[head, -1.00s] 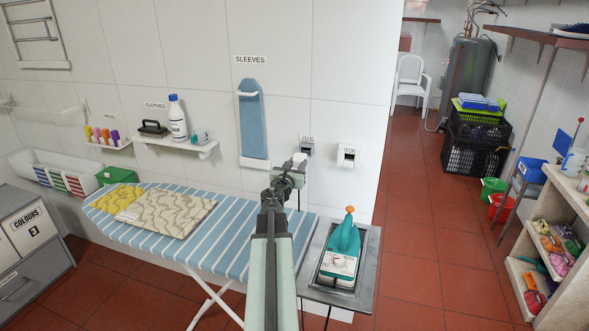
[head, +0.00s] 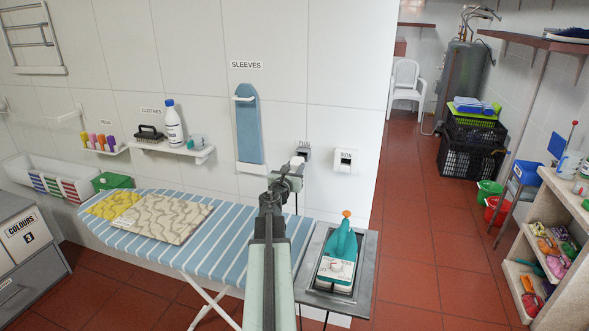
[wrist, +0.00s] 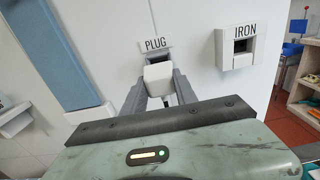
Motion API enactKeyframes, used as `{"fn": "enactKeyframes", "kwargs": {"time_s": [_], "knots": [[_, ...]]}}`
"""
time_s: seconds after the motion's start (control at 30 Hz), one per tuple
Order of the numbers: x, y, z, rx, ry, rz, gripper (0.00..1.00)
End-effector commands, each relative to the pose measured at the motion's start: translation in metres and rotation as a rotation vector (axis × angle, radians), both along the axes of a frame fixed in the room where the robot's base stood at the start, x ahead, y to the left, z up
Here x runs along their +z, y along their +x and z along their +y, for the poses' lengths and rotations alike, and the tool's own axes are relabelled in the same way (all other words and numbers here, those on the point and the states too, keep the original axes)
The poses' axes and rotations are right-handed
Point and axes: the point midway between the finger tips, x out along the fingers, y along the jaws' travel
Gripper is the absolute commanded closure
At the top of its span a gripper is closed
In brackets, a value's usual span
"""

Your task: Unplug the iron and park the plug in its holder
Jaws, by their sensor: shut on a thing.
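My gripper (head: 292,170) is shut on the white plug (wrist: 158,78), with one grey finger on each side of it. In the head view the plug (head: 297,161) shows just above the gripper. The holder labelled PLUG (head: 304,153) is on the wall right behind the plug; in the wrist view its grey top (wrist: 155,55) shows above it. I cannot tell whether the plug touches or enters the holder. The wall outlet labelled IRON (wrist: 240,52) is to the right, its opening empty. The teal and white iron (head: 340,255) rests on its metal stand.
The striped ironing board (head: 225,235) is below and left of the arm, with a folded cloth on it. A blue sleeve board (head: 248,130) hangs left of the holder. The red tiled floor (head: 410,230) is open to the right.

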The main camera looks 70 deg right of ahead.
Motion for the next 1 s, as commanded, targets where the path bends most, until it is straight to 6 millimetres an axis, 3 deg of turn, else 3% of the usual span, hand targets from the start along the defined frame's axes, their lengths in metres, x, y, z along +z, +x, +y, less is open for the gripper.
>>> {"fn": "enactKeyframes", "kwargs": {"time_s": [1.0], "knots": [[0.0, 0.001, -0.0099, 0.0, 0.0, 0.0, 1.0]]}}
